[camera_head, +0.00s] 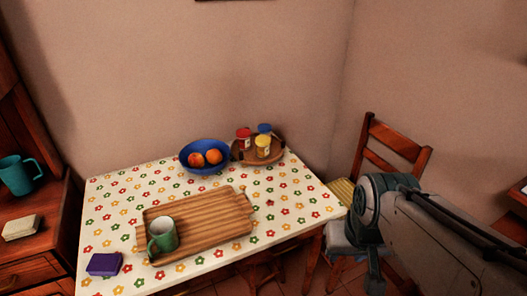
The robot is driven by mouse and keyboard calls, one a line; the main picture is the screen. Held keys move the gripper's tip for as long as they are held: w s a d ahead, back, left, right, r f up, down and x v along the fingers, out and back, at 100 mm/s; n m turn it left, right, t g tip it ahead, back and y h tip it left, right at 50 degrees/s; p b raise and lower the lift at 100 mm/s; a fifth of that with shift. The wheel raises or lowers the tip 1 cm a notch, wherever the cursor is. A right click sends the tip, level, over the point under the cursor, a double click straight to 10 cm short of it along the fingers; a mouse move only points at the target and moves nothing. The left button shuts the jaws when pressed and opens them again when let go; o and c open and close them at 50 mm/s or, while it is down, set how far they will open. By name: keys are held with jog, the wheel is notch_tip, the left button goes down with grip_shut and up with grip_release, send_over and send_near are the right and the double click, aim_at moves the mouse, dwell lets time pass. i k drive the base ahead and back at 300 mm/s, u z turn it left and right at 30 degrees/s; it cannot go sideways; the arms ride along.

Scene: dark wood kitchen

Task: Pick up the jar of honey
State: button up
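Three small jars stand close together on a round wooden tray (280,155) at the far right corner of the table. One has a yellow lid and a yellowish body (263,146), one is red (243,138), and one behind has a blue lid (264,129). The yellow jar is in front and looks most like the jar of honey, but its label is too small to read. My arm shows at the lower right, well apart from the jars. I cannot make out any gripper fingers.
A blue bowl of fruit (204,163) stands left of the jars. A striped cutting board (215,228) with a green mug (163,236) lies nearer on the table (290,208). A purple box (104,264) sits front left. A wooden chair (398,140) stands right of the table.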

aim_at(262, 143)
jog(key=k, duration=1.05)
jog(key=z, duration=0.7)
jog(key=i, duration=2.55)
jog(key=u, duration=1.6)
